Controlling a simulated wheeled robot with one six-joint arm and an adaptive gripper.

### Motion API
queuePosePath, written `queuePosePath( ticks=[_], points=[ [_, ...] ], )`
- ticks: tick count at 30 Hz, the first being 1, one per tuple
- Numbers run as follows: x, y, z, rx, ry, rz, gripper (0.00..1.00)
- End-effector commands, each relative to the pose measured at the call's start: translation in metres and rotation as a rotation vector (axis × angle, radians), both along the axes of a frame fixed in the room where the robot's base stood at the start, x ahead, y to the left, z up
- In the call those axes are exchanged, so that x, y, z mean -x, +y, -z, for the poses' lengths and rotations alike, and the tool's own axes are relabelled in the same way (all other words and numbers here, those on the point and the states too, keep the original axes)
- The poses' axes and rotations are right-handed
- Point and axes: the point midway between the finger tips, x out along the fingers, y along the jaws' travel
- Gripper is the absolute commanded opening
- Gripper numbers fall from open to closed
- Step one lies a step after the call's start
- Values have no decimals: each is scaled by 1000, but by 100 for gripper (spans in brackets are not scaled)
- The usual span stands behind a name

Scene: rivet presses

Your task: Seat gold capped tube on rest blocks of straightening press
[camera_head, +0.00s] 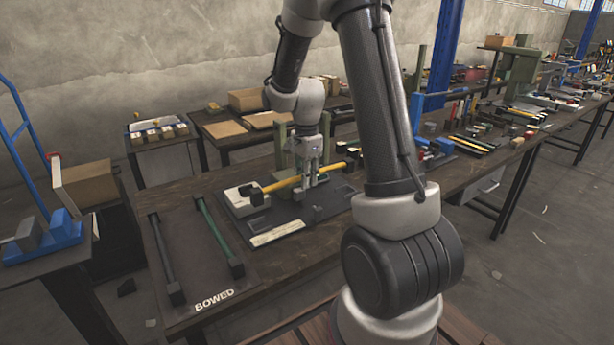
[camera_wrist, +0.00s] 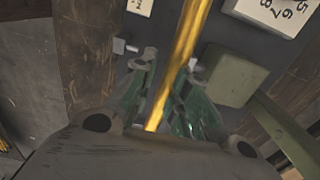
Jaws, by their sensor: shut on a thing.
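My gripper (camera_head: 308,178) points down over the press and is shut on a gold tube (camera_head: 280,184) with dark ends. The tube lies across the dark press base (camera_head: 312,208), its right end slightly higher in the picture. In the wrist view the gold tube (camera_wrist: 182,55) runs between my greenish fingers (camera_wrist: 168,82). The straightening press has green uprights (camera_head: 281,147) behind my gripper. A dark block (camera_head: 258,198) shows at the tube's left end. I cannot tell whether the tube touches the rest blocks; my gripper and the tube partly hide them.
Left of the press, a tray marked BOWED (camera_head: 203,281) holds a dark tube (camera_head: 163,250) and a green tube (camera_head: 219,237). A pale numbered block (camera_head: 237,201) stands at the base's left; it also shows in the wrist view (camera_wrist: 268,12). More tools lie along the bench to the right.

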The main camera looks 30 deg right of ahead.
Motion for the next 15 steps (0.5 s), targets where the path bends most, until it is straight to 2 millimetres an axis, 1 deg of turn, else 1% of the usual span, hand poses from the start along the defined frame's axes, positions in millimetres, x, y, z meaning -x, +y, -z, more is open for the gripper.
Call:
queuePosePath(
  ticks=[15],
  points=[
    [1, 0, 53, 0, 2, -1, 0]
  ],
)
